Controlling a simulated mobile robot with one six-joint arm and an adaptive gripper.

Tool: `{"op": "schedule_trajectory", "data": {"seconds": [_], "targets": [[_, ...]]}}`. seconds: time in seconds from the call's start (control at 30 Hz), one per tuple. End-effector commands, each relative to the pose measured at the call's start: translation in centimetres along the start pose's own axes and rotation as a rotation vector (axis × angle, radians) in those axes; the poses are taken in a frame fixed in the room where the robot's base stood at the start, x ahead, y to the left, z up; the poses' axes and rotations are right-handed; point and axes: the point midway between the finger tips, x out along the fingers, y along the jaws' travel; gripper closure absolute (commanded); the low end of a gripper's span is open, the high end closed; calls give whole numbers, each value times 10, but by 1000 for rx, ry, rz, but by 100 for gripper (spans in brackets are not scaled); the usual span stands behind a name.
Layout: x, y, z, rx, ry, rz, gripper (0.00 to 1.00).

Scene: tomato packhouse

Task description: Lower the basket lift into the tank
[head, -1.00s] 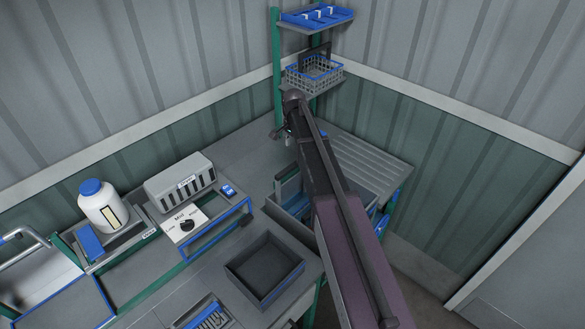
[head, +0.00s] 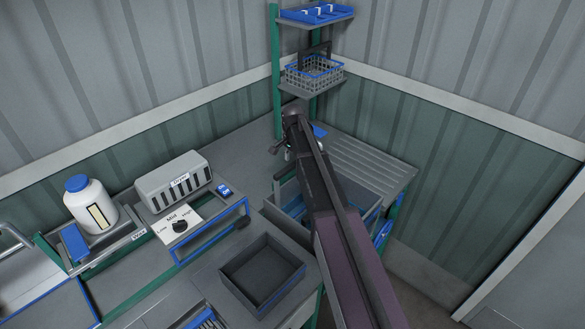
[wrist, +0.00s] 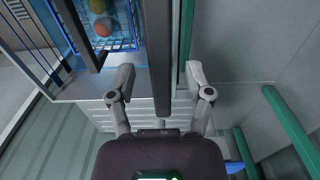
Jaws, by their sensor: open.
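My gripper (wrist: 158,78) is open, with a finger on each side of a long dark grey bar (wrist: 161,45) in the wrist view. I cannot tell whether the bar touches the fingers or how deep it sits between them. A blue wire basket (wrist: 130,45) holding an orange and a green round fruit is at the upper left of the wrist view, beside the bar. In the head view the tank (head: 280,224), a grey bin with blue inside, is partly hidden by my arm. My gripper (head: 282,150) is small and dark there, near the tank's back.
A grey wire basket (head: 306,81) stands on a shelf behind, below a blue tray (head: 316,14). A ribbed drainboard (head: 365,163) lies right of the tank.

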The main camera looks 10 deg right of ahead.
Motion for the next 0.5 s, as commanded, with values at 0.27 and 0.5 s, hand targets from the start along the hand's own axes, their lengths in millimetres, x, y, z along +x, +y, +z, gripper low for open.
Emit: {"op": "schedule_trajectory", "data": {"seconds": [0.27,0.5], "targets": [[14,0,0,-1,0,0,34],[15,0,1,-1,0,0,34]]}}
